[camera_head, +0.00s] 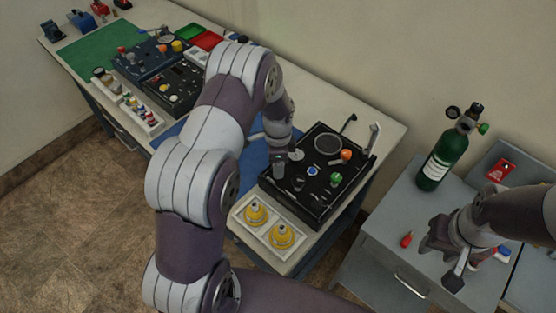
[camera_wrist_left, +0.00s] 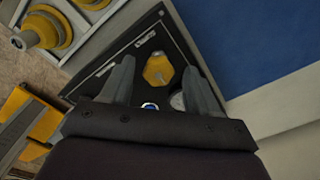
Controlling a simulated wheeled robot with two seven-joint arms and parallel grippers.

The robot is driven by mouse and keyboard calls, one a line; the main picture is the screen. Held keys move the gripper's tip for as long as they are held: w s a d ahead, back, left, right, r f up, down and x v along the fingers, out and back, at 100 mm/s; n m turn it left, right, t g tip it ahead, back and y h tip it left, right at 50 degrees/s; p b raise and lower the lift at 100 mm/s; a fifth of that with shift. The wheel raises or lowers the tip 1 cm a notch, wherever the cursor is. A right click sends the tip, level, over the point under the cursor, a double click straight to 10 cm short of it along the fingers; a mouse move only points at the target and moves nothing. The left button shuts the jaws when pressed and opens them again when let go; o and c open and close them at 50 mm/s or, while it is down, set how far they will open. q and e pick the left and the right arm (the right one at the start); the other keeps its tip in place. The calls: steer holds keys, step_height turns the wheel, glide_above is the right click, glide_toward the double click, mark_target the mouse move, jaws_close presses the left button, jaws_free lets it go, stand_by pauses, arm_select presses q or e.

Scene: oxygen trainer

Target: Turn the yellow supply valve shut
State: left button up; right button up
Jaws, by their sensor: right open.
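The yellow supply valve (camera_wrist_left: 158,70) shows in the left wrist view as a yellow knob on a black panel (camera_wrist_left: 146,43). My left gripper (camera_wrist_left: 157,64) has its fingers apart, one on each side of the valve. I cannot tell whether they touch it. In the head view my left gripper (camera_head: 282,158) is over the far left part of the black trainer panel (camera_head: 296,205), and I cannot make out the yellow valve there. My right gripper (camera_head: 446,258) is open and empty above the grey cabinet at the right.
The panel also carries an orange knob (camera_head: 346,155), a green knob (camera_head: 336,179) and a blue button (camera_head: 312,170). Yellow fittings (camera_head: 256,213) sit in a white tray in front. A green cylinder (camera_head: 443,160) and a red marker (camera_head: 406,240) are on the grey cabinet (camera_head: 382,228).

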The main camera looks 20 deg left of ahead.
arm_select(q)
step_height(320, 180, up, 13)
steer(key=b, duration=0.3)
steer(key=shift+f, duration=0.15)
